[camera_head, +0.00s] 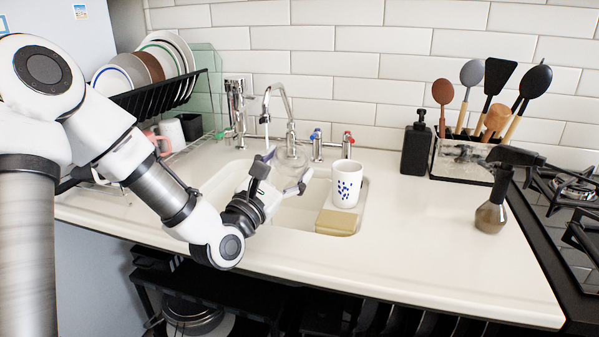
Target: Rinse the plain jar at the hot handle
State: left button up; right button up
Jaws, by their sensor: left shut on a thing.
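My left gripper (284,173) reaches over the sink (285,215) from the left. It is shut on a clear, plain glass jar (291,158), which is faint against the sink and partly hidden by the fingers. The jar is near the faucet (280,98), below and beside its spout. Behind the sink to the right stand two tap handles, one with a blue mark (317,138) and one with a red mark (348,139). My right gripper is not in view.
A white cup with blue spots (346,186) and a tan sponge (338,222) are at the sink's right side. A dish rack (150,100) stands left. A black soap bottle (416,147), a utensil holder (465,160) and a spray bottle (490,216) stand right. The front right counter is clear.

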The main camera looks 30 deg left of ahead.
pick_arm(q)
jog(key=w+a+f, duration=0.1)
jog(key=w+a, duration=0.2)
jog(key=a, duration=0.2)
jog(key=w+a+f+p, duration=0.1)
jog(key=w+a, duration=0.1)
jog(key=a, duration=0.3)
jog(key=shift+w+a+f, duration=0.15)
jog(key=shift+w+a, duration=0.05)
jog(key=shift+w, duration=0.2)
jog(key=shift+w+d+b, duration=0.3)
jog(key=shift+w+b, duration=0.15)
jog(key=shift+w, duration=0.1)
jog(key=shift+s+a+p, duration=0.35)
jog(key=shift+s, duration=0.25)
